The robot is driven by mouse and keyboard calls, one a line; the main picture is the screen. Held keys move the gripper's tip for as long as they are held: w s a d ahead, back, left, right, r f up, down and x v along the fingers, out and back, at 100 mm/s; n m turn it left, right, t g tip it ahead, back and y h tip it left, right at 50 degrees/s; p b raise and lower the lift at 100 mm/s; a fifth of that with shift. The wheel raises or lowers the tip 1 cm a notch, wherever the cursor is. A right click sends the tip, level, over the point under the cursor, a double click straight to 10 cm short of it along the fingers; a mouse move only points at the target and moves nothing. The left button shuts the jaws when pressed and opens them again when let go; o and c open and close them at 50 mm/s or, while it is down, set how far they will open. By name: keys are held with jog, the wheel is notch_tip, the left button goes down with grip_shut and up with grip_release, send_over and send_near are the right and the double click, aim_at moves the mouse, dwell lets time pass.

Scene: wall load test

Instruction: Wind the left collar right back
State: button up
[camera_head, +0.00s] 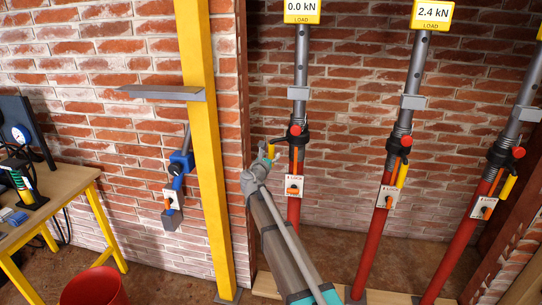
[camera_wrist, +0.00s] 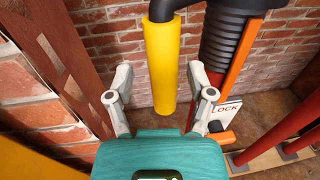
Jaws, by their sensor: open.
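The left prop is a red tube (camera_head: 294,212) with a grey upper tube, and its black collar (camera_head: 297,136) sits at the joint. The collar also shows in the wrist view (camera_wrist: 232,35), with black ribs. A black arm from the collar carries a yellow handle (camera_wrist: 162,65), which hangs down. My gripper (camera_head: 264,163) is at the left of this prop. In the wrist view my gripper (camera_wrist: 160,85) is open, with one finger on either side of the handle's line; I cannot tell contact. The load display (camera_head: 302,10) above reads 0.0 kN.
A white LOCK plate (camera_head: 294,186) with an orange lever is on the left prop. A middle prop (camera_head: 369,245) under a 2.4 kN display and another prop (camera_head: 463,240) stand to the right. A yellow post (camera_head: 205,150) and a workbench (camera_head: 60,190) are left.

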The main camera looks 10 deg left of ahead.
jog(key=v, duration=1.1)
jog(key=shift+d, duration=0.1)
jog(key=s+d+f+m+g+h, duration=0.1)
jog(key=s+d+f+m+g, duration=0.25)
jog(key=d+m, duration=0.4)
jog(key=s+d+f+m+g+h, duration=0.1)
jog(key=s+d+f+m+g, duration=0.3)
jog(key=d, duration=0.6)
jog(key=s+d+f+m+g+h, duration=0.1)
jog(key=s+d+f+m+g, duration=0.25)
jog(key=d+m, duration=0.5)
jog(key=s+d+f+m+g+y, duration=0.3)
jog(key=s+f+m, duration=0.1)
jog(key=s+m, duration=0.4)
jog(key=s+d+f+m+g+y, duration=0.35)
jog(key=s+m, duration=0.25)
jog(key=s, duration=0.4)
notch_tip(320, 180, up, 16)
jog(key=p, duration=1.5)
jog(key=shift+p, duration=0.4)
